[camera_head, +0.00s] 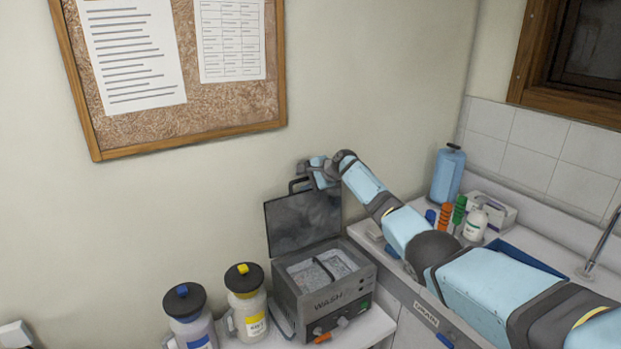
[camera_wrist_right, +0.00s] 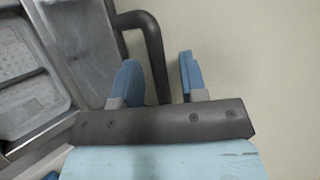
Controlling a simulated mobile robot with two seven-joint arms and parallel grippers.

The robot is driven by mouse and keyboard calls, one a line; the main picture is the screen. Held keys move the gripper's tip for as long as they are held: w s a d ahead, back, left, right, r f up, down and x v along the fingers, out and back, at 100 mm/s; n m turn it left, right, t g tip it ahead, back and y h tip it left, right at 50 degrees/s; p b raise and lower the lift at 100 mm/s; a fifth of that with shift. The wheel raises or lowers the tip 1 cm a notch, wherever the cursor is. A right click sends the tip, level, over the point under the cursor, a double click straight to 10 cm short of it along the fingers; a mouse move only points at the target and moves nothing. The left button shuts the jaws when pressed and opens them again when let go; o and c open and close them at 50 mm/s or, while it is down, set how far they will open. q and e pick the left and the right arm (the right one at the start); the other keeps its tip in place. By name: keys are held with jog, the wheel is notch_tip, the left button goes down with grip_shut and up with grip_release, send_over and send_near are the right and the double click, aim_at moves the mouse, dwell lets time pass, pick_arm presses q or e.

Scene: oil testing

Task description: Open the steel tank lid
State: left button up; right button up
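The dark lid handle (camera_head: 299,184) is at the lid's top edge. My right gripper (camera_wrist_right: 160,72) is at the handle near the wall. In the right wrist view its blue fingers are apart, with the handle bar (camera_wrist_right: 153,45) passing between them and a gap at the right finger. In the head view the fingers are hard to make out. My left gripper is not in view.
A blue-capped jug (camera_head: 190,322) and a yellow-capped jug (camera_head: 248,309) stand left of the tank. A blue bottle (camera_head: 447,175), a white pump bottle (camera_head: 475,225) and coloured tubes are at the right, beyond my right arm. A corkboard (camera_head: 190,110) hangs above.

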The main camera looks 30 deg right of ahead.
jog(key=b+v, duration=0.1)
jog(key=v, duration=1.3)
jog(key=shift+a+f, duration=0.1)
jog(key=shift+f, duration=0.05)
jog(key=s+a+f+n+h, duration=0.1)
jog(key=s+a+f+n, duration=0.2)
jog(key=s+a+f, duration=0.5)
jog(key=s+a+f+n+h, duration=0.1)
jog(key=s+a+f+n, duration=0.2)
jog(key=f, duration=1)
jog(key=s+a+f+n+h, duration=0.15)
jog(key=s+a+f, duration=0.25)
jog(key=s+f, duration=0.45)
jog(key=s+a+f+n, duration=0.2)
jog(key=s+a+n, duration=0.1)
jog(key=s, duration=0.7)
jog(key=s+a+f+n+t+p, duration=0.1)
jog(key=s+a+n, duration=0.3)
jog(key=s, duration=0.6)
jog(key=s+a+f+n, duration=0.3)
jog(key=s+a, duration=0.2)
jog(key=s, duration=0.5)
jog(key=shift+a+f+y+p, duration=0.15)
jog(key=shift+a+y+p, duration=0.05)
jog(key=shift+y+p, duration=0.2)
